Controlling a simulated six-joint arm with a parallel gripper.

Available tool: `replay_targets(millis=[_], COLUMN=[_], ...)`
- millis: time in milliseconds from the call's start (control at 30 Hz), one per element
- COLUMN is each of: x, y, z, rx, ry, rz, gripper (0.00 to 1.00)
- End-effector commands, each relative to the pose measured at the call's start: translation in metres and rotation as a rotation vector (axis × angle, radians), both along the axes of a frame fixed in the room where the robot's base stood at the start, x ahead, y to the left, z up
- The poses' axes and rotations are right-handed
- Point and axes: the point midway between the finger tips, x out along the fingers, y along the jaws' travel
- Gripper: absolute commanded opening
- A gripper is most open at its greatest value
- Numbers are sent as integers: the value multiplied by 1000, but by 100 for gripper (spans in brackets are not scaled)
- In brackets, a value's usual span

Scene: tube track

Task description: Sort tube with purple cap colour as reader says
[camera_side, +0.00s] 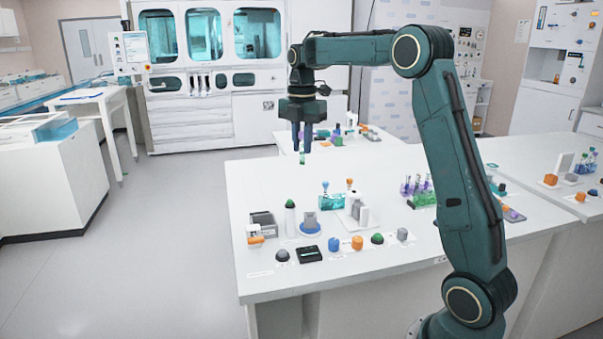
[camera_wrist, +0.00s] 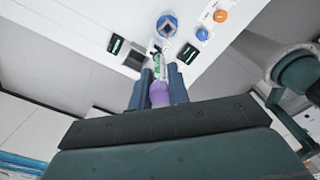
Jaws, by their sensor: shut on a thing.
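My gripper (camera_side: 302,146) is shut on a tube and holds it upright in the air above the far left part of the white table. In the wrist view, the purple cap (camera_wrist: 159,93) sits between the two fingers, and the tube with green in it (camera_wrist: 157,63) reaches out past them.
A green rack of purple-capped tubes (camera_side: 422,200) stands at the table's right. Blue (camera_side: 334,245), orange (camera_side: 357,243) and green (camera_side: 377,239) knobs line the front. A teal container (camera_side: 330,202) and a white cylinder with a green top (camera_side: 290,219) stand behind. The table's far left is clear.

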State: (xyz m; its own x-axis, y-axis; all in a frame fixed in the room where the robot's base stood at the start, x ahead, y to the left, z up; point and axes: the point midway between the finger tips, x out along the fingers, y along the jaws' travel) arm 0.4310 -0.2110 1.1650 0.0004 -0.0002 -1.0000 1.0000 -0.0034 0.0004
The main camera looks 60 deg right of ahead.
Motion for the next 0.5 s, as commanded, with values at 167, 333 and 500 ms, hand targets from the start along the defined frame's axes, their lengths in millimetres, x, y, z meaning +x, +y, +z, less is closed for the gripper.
replay_targets(millis=[167, 333, 500], x=[29, 58, 78], y=[15, 33, 50], z=[-36, -74, -105], rx=[2, 2, 1], ry=[4, 5, 3], rz=[4, 5, 2], gripper=[2, 2, 2])
